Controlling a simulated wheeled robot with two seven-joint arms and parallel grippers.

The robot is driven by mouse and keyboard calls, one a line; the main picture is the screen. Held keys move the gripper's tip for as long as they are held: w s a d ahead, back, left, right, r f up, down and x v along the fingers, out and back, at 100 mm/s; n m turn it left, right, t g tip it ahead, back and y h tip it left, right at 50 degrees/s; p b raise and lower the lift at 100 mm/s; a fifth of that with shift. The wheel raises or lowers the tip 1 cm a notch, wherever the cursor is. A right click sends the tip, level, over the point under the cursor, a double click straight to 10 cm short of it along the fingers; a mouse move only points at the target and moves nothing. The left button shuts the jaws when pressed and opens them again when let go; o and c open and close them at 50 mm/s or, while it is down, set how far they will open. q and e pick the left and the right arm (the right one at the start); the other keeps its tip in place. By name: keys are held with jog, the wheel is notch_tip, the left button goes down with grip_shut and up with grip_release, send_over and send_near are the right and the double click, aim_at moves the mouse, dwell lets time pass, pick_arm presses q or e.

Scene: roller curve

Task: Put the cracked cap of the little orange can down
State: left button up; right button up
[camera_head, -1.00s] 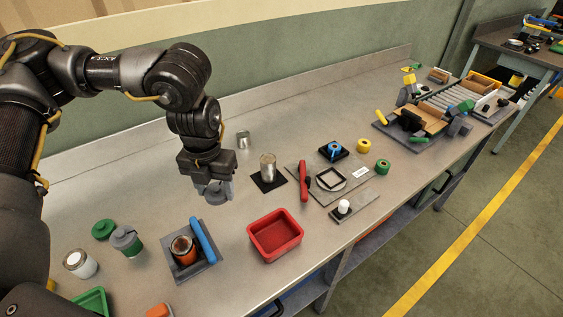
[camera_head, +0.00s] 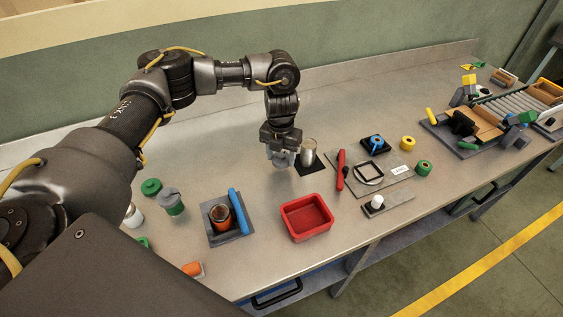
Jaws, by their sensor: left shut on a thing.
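The little orange can (camera_head: 221,220) stands in a grey holder (camera_head: 244,236) with a blue handle at centre left. Its top is open and dark inside. My left gripper (camera_head: 281,160) points down behind the red tray, just left of the silver can. It is shut on a small grey thing between its fingers, which looks like the cap. The fingers largely hide it, so I cannot see the crack. The gripper seems close above the bench, but I cannot tell whether the cap touches it. My right gripper is out of view.
A red tray (camera_head: 287,222) lies in front of the gripper. A silver can (camera_head: 309,152) stands on a black pad (camera_head: 318,169) to its right. A grey-lidded green container (camera_head: 171,203) stands left of the holder. The bench between that container and the gripper is clear.

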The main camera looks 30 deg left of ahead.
aim_at(281, 159)
pick_arm(q)
notch_tip(281, 159, down, 3)
jog(key=shift+f+p, duration=0.1)
jog(key=shift+p, duration=0.45)
jog(key=shift+w+f, duration=0.1)
jog(key=shift+f, duration=0.15)
jog(key=o, duration=1.1)
